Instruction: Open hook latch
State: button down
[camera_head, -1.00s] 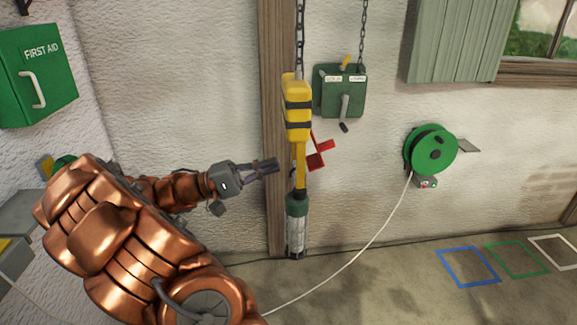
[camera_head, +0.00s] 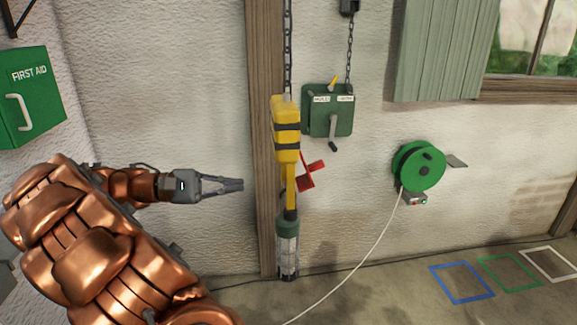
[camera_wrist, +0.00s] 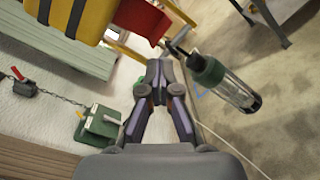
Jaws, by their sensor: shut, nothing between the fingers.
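A yellow hook block with black bands (camera_head: 286,128) hangs on a chain in front of a wooden post. Its yellow hook (camera_head: 290,185) reaches down to a caged lamp with a green collar (camera_head: 288,255), which hangs upright. A red latch piece (camera_head: 311,174) sticks out to the right of the hook. In the wrist view the block (camera_wrist: 75,15), red latch (camera_wrist: 143,20) and lamp (camera_wrist: 226,82) show beyond the fingers. My gripper (camera_head: 242,185) is shut and empty, left of the hook and apart from it; its fingertips (camera_wrist: 158,66) meet in the wrist view.
A green winch box with a crank (camera_head: 328,110) and a green cable reel (camera_head: 418,167) are on the wall to the right. A white cable runs down from the reel. A green first aid box (camera_head: 28,95) is at left. Coloured squares (camera_head: 462,284) mark the floor.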

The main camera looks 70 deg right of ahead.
notch_tip(320, 180, up, 6)
jog(key=n+t+y+p, duration=0.15)
jog(key=n+t, duration=0.35)
jog(key=n, duration=0.6)
jog(key=p+x, duration=0.1)
jog(key=x, duration=0.2)
jog(key=r+p+x, duration=0.1)
jog(key=x, duration=0.3)
jog(key=s+r+p+x, duration=0.1)
jog(key=x, duration=0.3)
jog(key=shift+d+f, duration=0.1)
jog(key=shift+d, duration=0.05)
jog(key=shift+s+d, duration=0.35)
jog(key=shift+s, duration=0.4)
